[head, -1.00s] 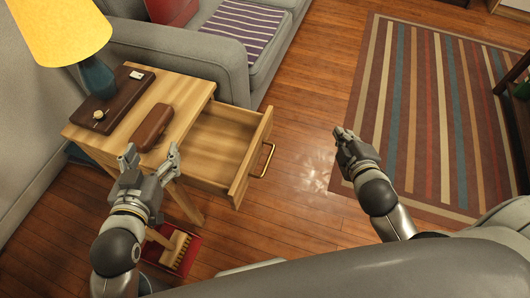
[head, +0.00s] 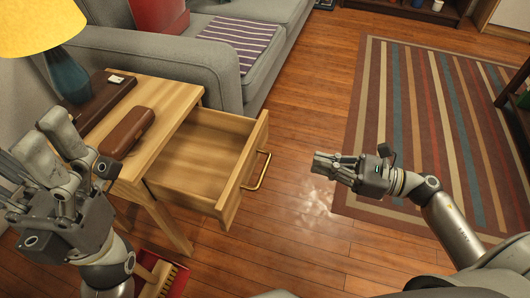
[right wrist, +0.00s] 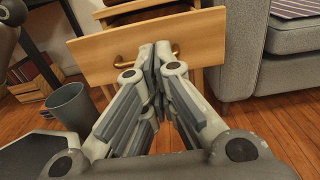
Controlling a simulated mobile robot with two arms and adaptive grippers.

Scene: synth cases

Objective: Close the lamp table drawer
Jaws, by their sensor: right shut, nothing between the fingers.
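The lamp table (head: 160,120) is wooden, and its drawer (head: 205,155) stands pulled out with its inside bare. A brass handle (head: 258,171) is on the drawer front. My right gripper (head: 318,165) is shut and empty, to the right of the handle and apart from it. In the right wrist view, its closed fingertips (right wrist: 155,50) overlap the drawer front (right wrist: 98,60) and hide the middle of the handle (right wrist: 124,62). My left gripper (head: 70,140) is open, with its fingers apart, in front of the table's left side.
On the table are a lamp (head: 66,72), a dark brown flat box (head: 103,95) and a brown case (head: 127,133). A grey sofa (head: 207,70) stands behind. A dustpan and brush (head: 160,275) lie below. Wooden floor and a striped rug (head: 415,120) lie to the right.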

